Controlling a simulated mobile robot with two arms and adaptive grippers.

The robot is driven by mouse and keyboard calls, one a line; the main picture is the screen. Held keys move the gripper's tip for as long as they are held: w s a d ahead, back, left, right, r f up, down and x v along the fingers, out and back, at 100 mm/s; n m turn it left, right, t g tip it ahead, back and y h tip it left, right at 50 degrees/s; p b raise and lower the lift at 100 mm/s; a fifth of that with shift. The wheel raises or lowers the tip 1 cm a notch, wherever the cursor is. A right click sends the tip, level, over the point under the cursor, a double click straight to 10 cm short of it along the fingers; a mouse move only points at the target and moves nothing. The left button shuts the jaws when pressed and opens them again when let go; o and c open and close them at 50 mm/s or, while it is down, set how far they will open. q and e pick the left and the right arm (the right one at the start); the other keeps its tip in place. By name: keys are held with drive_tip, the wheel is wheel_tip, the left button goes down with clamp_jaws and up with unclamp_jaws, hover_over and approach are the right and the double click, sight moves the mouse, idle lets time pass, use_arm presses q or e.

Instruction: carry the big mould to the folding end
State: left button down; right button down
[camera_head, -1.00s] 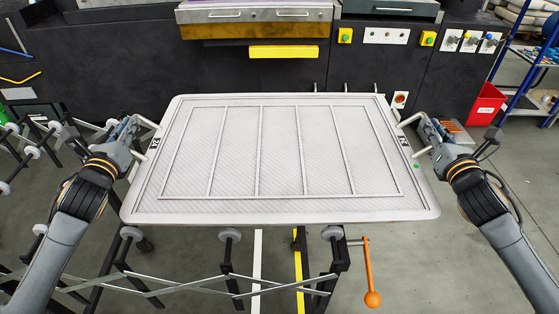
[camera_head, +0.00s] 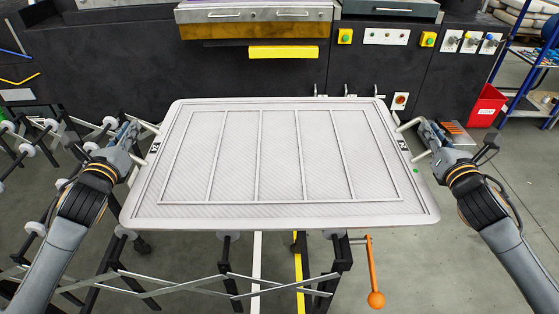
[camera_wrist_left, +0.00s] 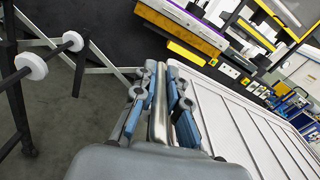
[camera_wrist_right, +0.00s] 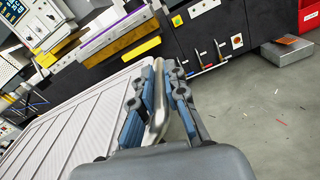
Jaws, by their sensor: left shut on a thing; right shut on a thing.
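The big mould (camera_head: 282,210) is a wide, flat, light grey panel with raised ribs, lying level in front of me in the head view. It has a bar handle at each short side. My left gripper (camera_head: 146,142) is shut on the left handle, whose bar shows between the blue pads in the left wrist view (camera_wrist_left: 159,100). My right gripper (camera_head: 413,140) is shut on the right handle, seen between the pads in the right wrist view (camera_wrist_right: 158,100). The mould covers most of the roller stand below, so contact between them is hidden.
A folding roller stand (camera_head: 185,285) with an orange-knobbed crank (camera_head: 371,275) is under the mould and extends left. A dark machine (camera_head: 130,60) with a yellow bar (camera_head: 283,52) stands behind. A red bin (camera_head: 487,105) and blue shelf (camera_head: 530,70) are right. Floor at right is mostly clear.

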use_arm(q)
drive_tip(key=shift+d+f+b, duration=0.1)
drive_tip(key=shift+f+b, duration=0.45)
drive_tip(key=shift+b, duration=0.4)
use_arm(e)
drive_tip(key=shift+a+f, duration=0.1)
drive_tip(key=shift+f, duration=0.45)
use_arm(q)
drive_tip(key=c, duration=1.6)
unclamp_jaws()
drive_tip(key=shift+f, duration=0.45)
use_arm(e)
drive_tip(key=c, duration=1.6)
unclamp_jaws()
drive_tip(key=shift+f, duration=0.4)
use_arm(q)
drive_tip(key=shift+o, duration=1.1)
drive_tip(key=shift+s+r, duration=0.15)
drive_tip(key=shift+s, duration=0.05)
use_arm(e)
drive_tip(key=shift+o, duration=1.1)
drive_tip(key=shift+s+r, duration=0.1)
drive_tip(key=shift+s, duration=0.1)
use_arm(q)
drive_tip(key=shift+s+r, duration=0.1)
drive_tip(key=shift+s, duration=0.05)
use_arm(e)
drive_tip(key=shift+s+r, duration=0.15)
